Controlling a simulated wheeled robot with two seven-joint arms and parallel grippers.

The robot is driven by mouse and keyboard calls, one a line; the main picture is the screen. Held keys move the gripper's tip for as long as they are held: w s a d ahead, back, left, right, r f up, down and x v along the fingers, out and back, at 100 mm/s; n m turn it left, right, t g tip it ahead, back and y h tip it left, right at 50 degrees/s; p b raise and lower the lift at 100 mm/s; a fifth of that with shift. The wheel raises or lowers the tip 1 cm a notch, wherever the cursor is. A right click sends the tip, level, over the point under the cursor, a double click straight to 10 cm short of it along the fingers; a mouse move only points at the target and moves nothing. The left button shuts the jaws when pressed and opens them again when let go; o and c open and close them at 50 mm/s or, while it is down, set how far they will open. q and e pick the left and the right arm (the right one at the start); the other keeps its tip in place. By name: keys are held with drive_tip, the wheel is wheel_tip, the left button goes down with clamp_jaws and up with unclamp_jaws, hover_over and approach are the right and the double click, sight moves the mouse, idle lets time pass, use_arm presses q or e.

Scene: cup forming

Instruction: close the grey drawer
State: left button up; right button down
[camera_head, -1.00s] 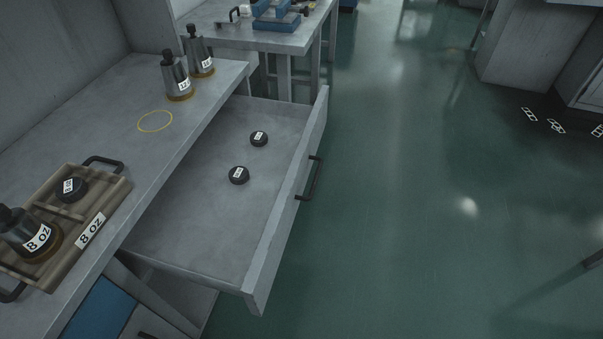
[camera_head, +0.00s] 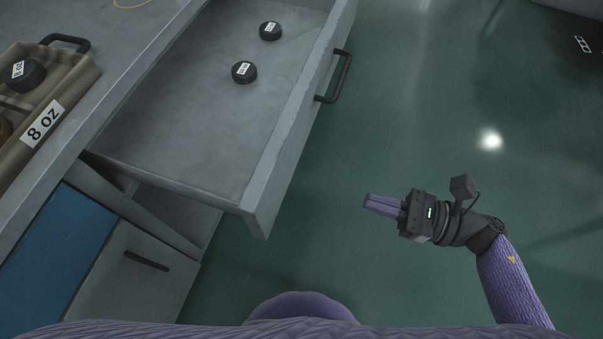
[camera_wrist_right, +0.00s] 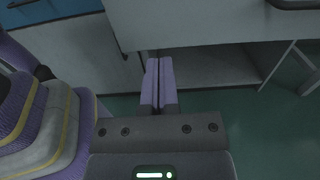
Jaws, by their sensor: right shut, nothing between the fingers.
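The grey drawer (camera_head: 170,150) stands pulled out from the workbench in the head view. Its front panel (camera_head: 292,120) faces right and carries a dark bar handle (camera_head: 341,78). Two black labelled pucks (camera_head: 244,72) (camera_head: 270,31) lie inside it. My right gripper (camera_head: 368,202) is shut and empty, to the right of the drawer front and nearer to me than the handle, clear of both. In the right wrist view its fingers (camera_wrist_right: 158,66) are together, with the drawer front (camera_wrist_right: 200,22) beyond them and the handle (camera_wrist_right: 294,4) at the top right. My left gripper is not in view.
A wooden tray (camera_head: 84,78) marked "8 oz" lies on the bench at the left with a black puck (camera_head: 24,74). Below the bench are a blue panel (camera_head: 55,240) and a grey cabinet front (camera_head: 125,285). The green floor (camera_head: 430,120) at right is open.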

sight(282, 175)
drive_tip(key=b+x, duration=0.1)
drive_tip(key=x, duration=1.2)
drive_tip(key=shift+a, duration=0.1)
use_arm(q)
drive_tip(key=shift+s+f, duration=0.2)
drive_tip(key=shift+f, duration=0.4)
use_arm(e)
drive_tip(key=shift+w+a, duration=0.1)
drive_tip(key=shift+a, duration=0.05)
